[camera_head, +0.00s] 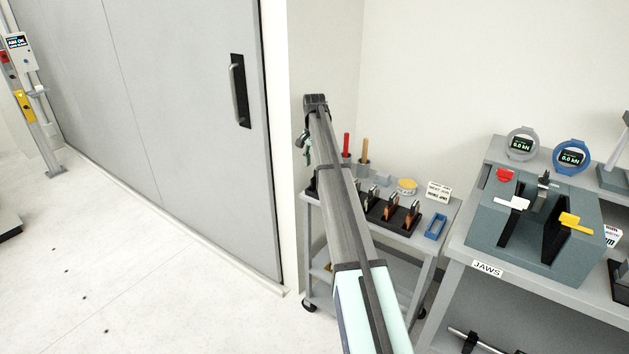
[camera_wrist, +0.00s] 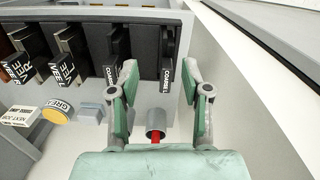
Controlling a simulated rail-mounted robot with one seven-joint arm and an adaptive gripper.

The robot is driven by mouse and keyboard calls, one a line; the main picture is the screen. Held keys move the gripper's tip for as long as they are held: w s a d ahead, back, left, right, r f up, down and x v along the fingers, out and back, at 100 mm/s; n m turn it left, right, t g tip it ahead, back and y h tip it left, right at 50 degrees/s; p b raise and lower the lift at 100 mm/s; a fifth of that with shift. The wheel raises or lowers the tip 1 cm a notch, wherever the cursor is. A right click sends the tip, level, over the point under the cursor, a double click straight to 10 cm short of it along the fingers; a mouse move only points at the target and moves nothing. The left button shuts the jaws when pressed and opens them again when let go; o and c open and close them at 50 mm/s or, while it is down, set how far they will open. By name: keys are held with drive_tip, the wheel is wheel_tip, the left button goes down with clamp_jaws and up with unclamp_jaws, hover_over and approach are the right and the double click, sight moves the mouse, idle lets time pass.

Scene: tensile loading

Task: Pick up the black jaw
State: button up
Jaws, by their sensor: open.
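In the wrist view, a black jaw (camera_wrist: 168,52) with a white-lettered label stands upright in a dark rack at the right end of a row. A second black jaw (camera_wrist: 116,48) stands to its left. My gripper (camera_wrist: 161,69) is open and empty, with the right-hand black jaw between the lines of its two fingers. I cannot tell how far above it the tips are. In the head view my gripper (camera_head: 306,146) shows small at the cart's far left, and my arm hides much of the rack's left end.
Metal- and copper-faced jaws (camera_head: 390,212) stand in the rack. Near my fingers are a cup (camera_wrist: 156,127) with a red-handled tool, a grey block (camera_wrist: 90,112) and a yellow round piece (camera_wrist: 56,110). A wall is close on the right. A bench (camera_head: 540,290) with fixtures stands right of the cart.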

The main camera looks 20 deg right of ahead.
wheel_tip(320, 180, up, 9)
drive_tip(key=w+d+m, duration=0.1)
drive_tip(key=w+d, duration=0.1)
drive_tip(key=w, duration=0.1)
drive_tip(key=f+p, duration=0.1)
drive_tip(key=f, duration=0.5)
drive_tip(key=f+p, duration=0.2)
drive_tip(key=f, duration=0.3)
drive_tip(key=shift+d+f, duration=0.2)
drive_tip(key=shift+f, duration=0.15)
drive_tip(key=shift+d+f+p, duration=0.15)
drive_tip(key=shift+f+p, duration=0.8)
drive_tip(key=shift+f, duration=1.7)
drive_tip(key=shift+r, duration=0.1)
clamp_jaws()
